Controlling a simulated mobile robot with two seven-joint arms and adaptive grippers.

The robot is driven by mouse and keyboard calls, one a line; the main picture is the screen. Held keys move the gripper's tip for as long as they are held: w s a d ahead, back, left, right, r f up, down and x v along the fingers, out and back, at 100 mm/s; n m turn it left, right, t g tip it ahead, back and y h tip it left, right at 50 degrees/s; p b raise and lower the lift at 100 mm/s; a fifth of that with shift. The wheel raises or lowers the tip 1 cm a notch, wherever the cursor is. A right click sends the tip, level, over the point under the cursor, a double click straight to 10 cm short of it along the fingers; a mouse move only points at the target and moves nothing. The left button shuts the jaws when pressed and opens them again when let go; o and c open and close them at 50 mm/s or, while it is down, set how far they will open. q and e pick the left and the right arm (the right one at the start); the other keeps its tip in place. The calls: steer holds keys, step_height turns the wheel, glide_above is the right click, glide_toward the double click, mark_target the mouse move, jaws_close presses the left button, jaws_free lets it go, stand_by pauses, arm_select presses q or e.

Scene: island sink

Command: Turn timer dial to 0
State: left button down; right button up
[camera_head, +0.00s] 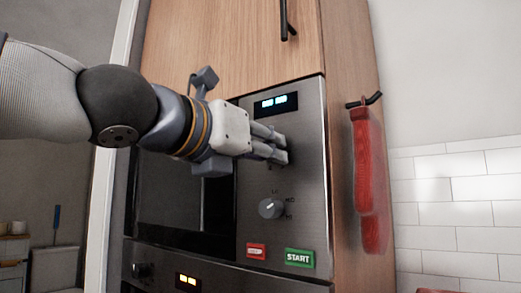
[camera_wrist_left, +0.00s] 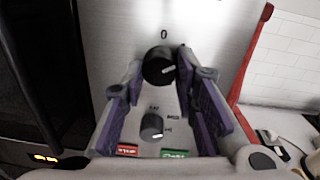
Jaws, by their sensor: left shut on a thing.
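The timer dial (camera_wrist_left: 159,66) is a dark round knob on the steel microwave panel, under a printed 0, in the left wrist view. Its light pointer mark faces right and slightly down, not toward the 0. My left gripper (camera_head: 283,148) is at the upper part of the panel, its fingers shut on the timer dial; it hides the dial in the head view. In the wrist view the purple-padded fingers lie on both sides of the dial. A second, lower knob (camera_head: 271,208) sits below, clear of the fingers. My right gripper is not in view.
A lit display (camera_head: 276,104) is above the gripper. Red stop (camera_head: 256,251) and green start (camera_head: 299,258) buttons are below. The dark microwave door (camera_head: 165,205) is left of the panel. A red mitt (camera_head: 364,165) hangs on a hook at the right.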

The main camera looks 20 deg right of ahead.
arm_select(q)
steer(key=n, duration=0.7)
steer(key=r+n, duration=0.1)
steer(key=n, duration=0.3)
steer(key=shift+s, duration=0.1)
stand_by(0.5)
